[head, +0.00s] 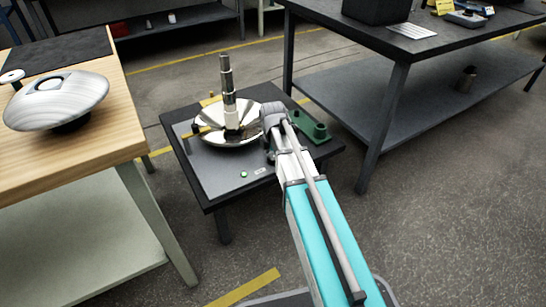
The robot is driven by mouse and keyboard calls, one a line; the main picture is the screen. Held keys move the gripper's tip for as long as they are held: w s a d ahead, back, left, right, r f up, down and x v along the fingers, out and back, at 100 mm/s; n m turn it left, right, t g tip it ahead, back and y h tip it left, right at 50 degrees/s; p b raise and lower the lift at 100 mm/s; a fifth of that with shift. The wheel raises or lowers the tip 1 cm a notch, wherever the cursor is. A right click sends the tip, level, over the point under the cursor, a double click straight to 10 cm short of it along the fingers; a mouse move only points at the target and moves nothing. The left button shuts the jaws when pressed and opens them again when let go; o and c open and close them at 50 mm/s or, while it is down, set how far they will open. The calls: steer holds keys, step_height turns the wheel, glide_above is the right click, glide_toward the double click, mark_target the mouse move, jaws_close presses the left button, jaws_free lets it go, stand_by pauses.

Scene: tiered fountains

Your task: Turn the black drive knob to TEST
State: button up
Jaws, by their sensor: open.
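A low dark table (222,186) stands in the middle of the head view. On it is a tiered fountain with a shiny metal bowl (215,136) and an upright stepped column (228,92). A small green button (243,174) and a small white label (260,171) are on the table's front part. My arm reaches in from the lower right, and my gripper (269,152) is low over the table, just right of the bowl. It is open, small and mostly covered by my wrist. I cannot make out the black drive knob; my gripper and wrist cover that area.
A green part (319,131) is on the table's right side, close to my arm. A wooden bench (115,118) with a striped, rounded metal piece (60,100) stands at left. A dark bench (440,50) stands at upper right. The floor in front is mostly clear.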

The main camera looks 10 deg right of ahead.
steer(key=shift+m, duration=0.4)
